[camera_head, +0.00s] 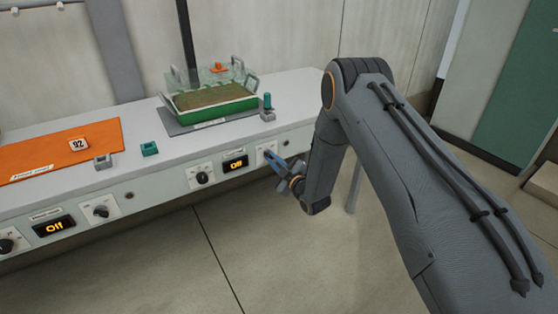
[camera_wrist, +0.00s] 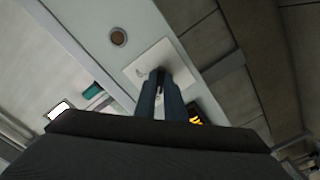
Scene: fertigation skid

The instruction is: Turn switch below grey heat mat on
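The grey heat mat (camera_head: 185,125) lies on the bench under a green tray. On the bench front below it, an orange-lit display (camera_head: 235,162) reads "Off". A black rotary knob (camera_head: 203,178) on a white plate sits left of that display. Another white switch plate (camera_head: 264,152) sits to its right, and my gripper (camera_head: 274,157) is at it. In the wrist view, my fingers (camera_wrist: 160,78) are close together over that white plate (camera_wrist: 138,72). A dark bit shows between the tips; I cannot tell whether it is the knob or a gap. The display (camera_wrist: 196,116) is partly hidden.
The green tray (camera_head: 215,104) has a clear cover with handles. An orange mat (camera_head: 60,150) lies on the left, with another "Off" display (camera_head: 54,226) and knobs (camera_head: 100,211) below it. Small teal and grey blocks stand on the bench. The floor in front is clear.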

